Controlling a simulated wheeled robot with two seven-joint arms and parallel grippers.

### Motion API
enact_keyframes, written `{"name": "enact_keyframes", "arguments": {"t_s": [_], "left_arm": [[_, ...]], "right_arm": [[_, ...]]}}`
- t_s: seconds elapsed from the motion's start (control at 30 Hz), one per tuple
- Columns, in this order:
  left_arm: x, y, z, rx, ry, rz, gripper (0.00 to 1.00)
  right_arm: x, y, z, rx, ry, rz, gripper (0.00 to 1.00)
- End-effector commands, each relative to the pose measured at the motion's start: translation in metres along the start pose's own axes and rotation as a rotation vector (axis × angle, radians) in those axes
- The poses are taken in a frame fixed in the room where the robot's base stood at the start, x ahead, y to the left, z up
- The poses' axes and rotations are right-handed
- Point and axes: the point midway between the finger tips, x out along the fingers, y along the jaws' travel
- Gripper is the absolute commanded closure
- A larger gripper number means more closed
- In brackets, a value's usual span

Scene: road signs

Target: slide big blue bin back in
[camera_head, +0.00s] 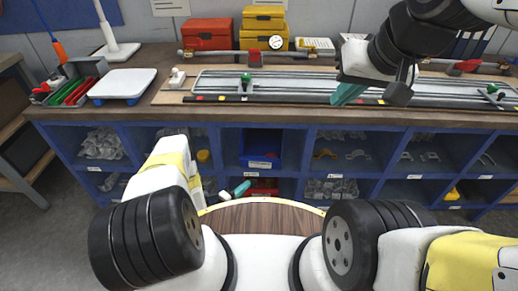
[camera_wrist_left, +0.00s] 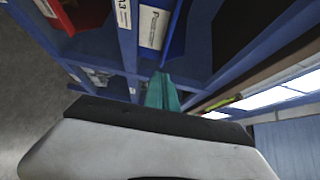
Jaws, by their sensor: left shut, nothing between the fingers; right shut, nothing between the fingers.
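The big blue bin (camera_head: 262,146) sits in the upper middle compartment of the blue shelf under the bench, with a white label on its low front. How far it stands out is hard to tell. In the left wrist view its labelled front (camera_wrist_left: 176,38) shows at the top, turned sideways. My left gripper (camera_head: 241,188) is shut and empty, below and left of the bin in the head view. Its teal fingers (camera_wrist_left: 162,92) point towards the shelf front, seemingly apart from the bin. My right gripper (camera_head: 347,94) is shut and empty above the benchtop, partly hidden by its wrist.
A red bin (camera_head: 263,187) sits in the compartment below. Side compartments hold bagged parts and brackets. The wooden benchtop (camera_head: 150,118) carries a long metal rail (camera_head: 300,84), a white scale (camera_head: 122,84) and red and yellow cases (camera_head: 262,20). Grey floor is clear at left.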

Motion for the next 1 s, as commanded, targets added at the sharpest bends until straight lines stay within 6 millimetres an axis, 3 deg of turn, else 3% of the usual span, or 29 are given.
{"name": "enact_keyframes", "arguments": {"t_s": [0.13,0.27,0.67,0.8,1.0], "left_arm": [[0.003,-0.002,-0.008,0.009,0.012,-0.042,1.0],[0.019,-0.003,-0.008,0.01,0.013,-0.042,1.0],[0.102,-0.006,-0.009,0.009,0.012,-0.04,1.0],[0.116,-0.007,0.009,0.01,0.01,-0.04,1.0],[0.126,-0.007,0.019,0.007,0.01,-0.037,1.0]], "right_arm": [[0.0,0.0,0.0,0.0,0.0,0.0,1.0],[0.0,0.0,0.0,0.0,0.0,0.0,1.0],[0.0,0.0,0.0,0.0,0.0,0.0,1.0],[0.0,0.0,0.0,0.0,0.0,0.0,1.0],[0.0,0.0,0.0,0.0,0.0,0.0,1.0]]}}
